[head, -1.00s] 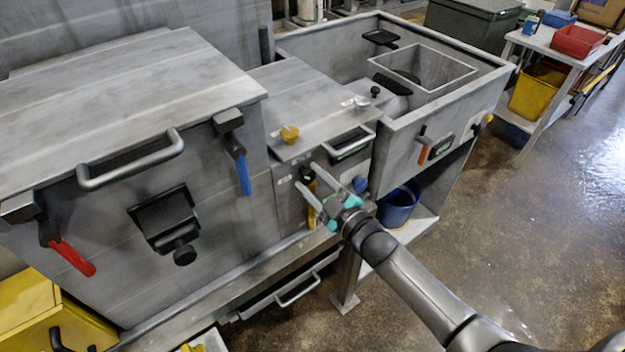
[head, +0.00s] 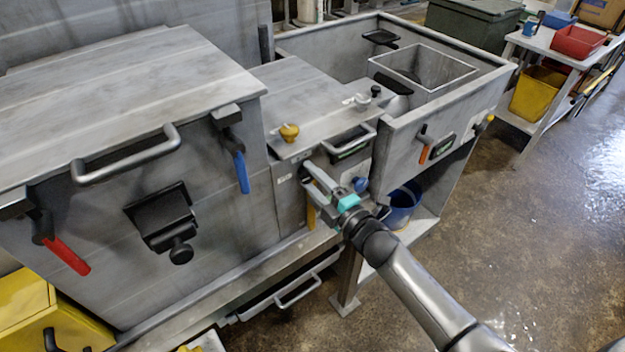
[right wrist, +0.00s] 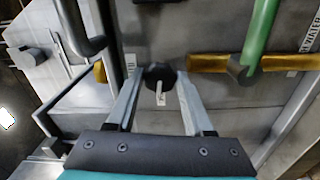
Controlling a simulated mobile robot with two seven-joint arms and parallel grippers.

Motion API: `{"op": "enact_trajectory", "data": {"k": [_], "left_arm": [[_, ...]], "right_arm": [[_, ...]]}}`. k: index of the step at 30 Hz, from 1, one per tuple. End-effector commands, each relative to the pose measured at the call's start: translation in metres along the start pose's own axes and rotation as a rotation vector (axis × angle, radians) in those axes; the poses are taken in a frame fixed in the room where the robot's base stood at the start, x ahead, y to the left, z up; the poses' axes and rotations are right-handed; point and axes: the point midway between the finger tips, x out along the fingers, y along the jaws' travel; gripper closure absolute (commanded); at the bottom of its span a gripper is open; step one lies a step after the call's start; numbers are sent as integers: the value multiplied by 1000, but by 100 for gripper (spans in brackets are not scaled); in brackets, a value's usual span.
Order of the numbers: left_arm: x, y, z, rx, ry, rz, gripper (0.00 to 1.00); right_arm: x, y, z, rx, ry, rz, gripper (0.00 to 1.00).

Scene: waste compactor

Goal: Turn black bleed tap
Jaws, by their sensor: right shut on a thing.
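The black bleed tap (right wrist: 159,74) is a small round black knob with a pale stem or lever below it. In the right wrist view it sits between the tips of my right gripper (right wrist: 161,88). In the head view, my right gripper (head: 309,171) reaches the front panel of the middle steel box from the lower right, and its fingers largely hide the tap. The gripper is shut on the tap. My left gripper is in neither view.
A yellow handle (head: 311,216) hangs just below the gripper, and a blue knob (head: 360,184) is close to its right. A yellow knob (head: 289,132) and a bar handle (head: 349,142) are above. A blue bucket (head: 402,205) stands on the shelf at right.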

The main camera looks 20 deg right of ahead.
Motion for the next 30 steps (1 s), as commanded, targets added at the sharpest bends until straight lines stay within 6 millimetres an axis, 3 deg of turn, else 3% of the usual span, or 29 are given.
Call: {"op": "enact_trajectory", "data": {"k": [16,17,24,30], "left_arm": [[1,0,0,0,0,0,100],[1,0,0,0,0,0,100],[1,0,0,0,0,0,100],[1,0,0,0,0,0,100]], "right_arm": [[0,0,0,-25,0,0,100],[0,0,0,-25,0,0,46],[0,0,0,-24,0,0,19],[0,0,0,-24,0,0,19]]}}
